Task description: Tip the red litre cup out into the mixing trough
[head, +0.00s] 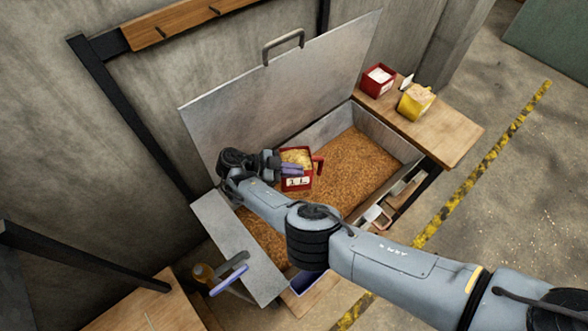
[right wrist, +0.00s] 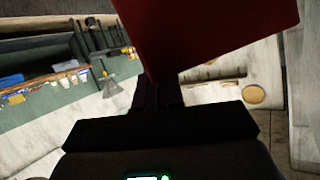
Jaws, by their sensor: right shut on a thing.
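The red litre cup (head: 297,184), with a white "1 L" label, is over the mixing trough (head: 335,127). Pale yellow contents show inside the cup, and it looks roughly upright. My right gripper (head: 291,169) is shut on the cup from its left side; the red cup (right wrist: 205,35) also fills the top of the right wrist view. The trough holds a layer of brown grain. I cannot tell how high the cup is above the grain. My left gripper is not in view.
The trough's metal lid (head: 285,95) stands open behind. A wooden side table (head: 450,135) at the right holds a red container (head: 378,81) with white contents and a yellow container (head: 415,102). A blue-handled object (head: 229,281) is at the trough's near left.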

